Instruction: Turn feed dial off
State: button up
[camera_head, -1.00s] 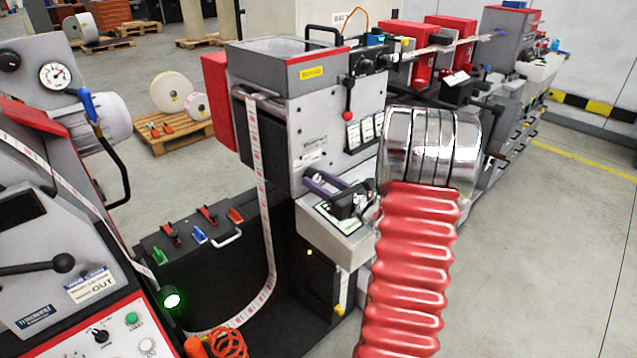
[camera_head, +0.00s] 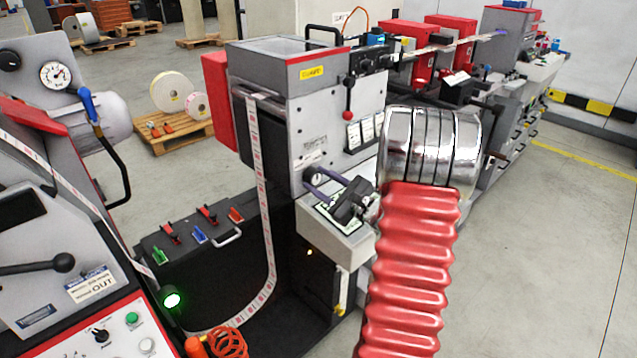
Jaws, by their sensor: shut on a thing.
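A small dark dial (camera_head: 314,177) sits low on the grey front face of the middle machine unit (camera_head: 335,125). I take it to be the feed dial; its marking is too small to read. My gripper (camera_head: 317,184) reaches it from the right, its two slim dark purple fingers on either side of the knob. The gripper is shut on the dial. The fingers and the black gripper body hide part of the dial and of the lit panel below it, so I cannot read its pointer.
My red bellows arm covers the centre right. A left control panel (camera_head: 110,340) has another black knob and buttons. A paper label web (camera_head: 262,190) hangs left of the dial. Open floor lies at the right.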

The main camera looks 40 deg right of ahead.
jog(key=shift+a+n, duration=0.1)
jog(key=shift+n, duration=0.4)
jog(key=o, duration=1.1)
jog(key=s, duration=1.3)
jog(key=shift+s+d+f, duration=0.1)
jog(key=shift+s+d, duration=0.15)
jog(key=shift+s, duration=0.15)
